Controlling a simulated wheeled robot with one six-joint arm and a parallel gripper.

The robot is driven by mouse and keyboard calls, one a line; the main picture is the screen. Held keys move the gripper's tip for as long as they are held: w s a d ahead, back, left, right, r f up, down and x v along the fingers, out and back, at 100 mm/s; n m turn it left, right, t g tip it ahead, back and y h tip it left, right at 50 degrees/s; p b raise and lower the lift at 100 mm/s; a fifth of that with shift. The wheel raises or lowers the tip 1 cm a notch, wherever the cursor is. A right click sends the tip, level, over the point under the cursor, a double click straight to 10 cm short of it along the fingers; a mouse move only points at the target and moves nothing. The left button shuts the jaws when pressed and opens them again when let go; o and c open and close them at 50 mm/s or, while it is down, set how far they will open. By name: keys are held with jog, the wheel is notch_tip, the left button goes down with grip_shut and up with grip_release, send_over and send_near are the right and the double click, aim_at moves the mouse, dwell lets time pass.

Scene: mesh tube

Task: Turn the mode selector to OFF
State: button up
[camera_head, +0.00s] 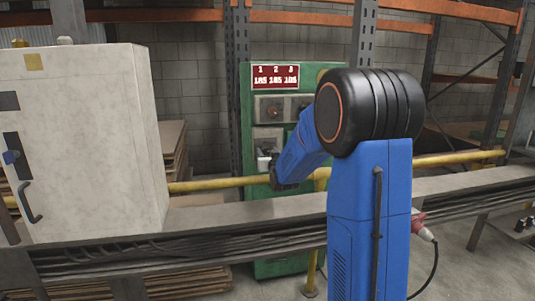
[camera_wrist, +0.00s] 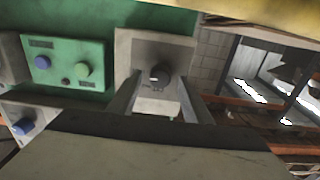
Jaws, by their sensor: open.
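A dark round knob (camera_wrist: 161,74) sits on a grey plate (camera_wrist: 140,45) in the wrist view and looks like the mode selector. Faint marks lie beside it, too small to read, so I cannot tell its setting. My gripper (camera_wrist: 159,88) is open, with one finger on each side of the knob's lower part in the picture. I cannot tell whether either finger touches it.
A green button panel (camera_wrist: 66,64) with blue and green buttons is left of the knob in the wrist view. A yellow rail (camera_head: 215,184) and a grey cable tray (camera_head: 100,244) cross before the cabinet. A pale box (camera_head: 85,140) stands at left.

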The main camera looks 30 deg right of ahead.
jog(key=c, duration=1.1)
jog(key=shift+o, duration=0.2)
jog(key=n, duration=0.9)
jog(key=shift+a, duration=0.1)
jog(key=n, duration=0.5)
jog(key=shift+f, duration=0.15)
jog(key=shift+n, duration=1.9)
jog(key=shift+f, duration=0.1)
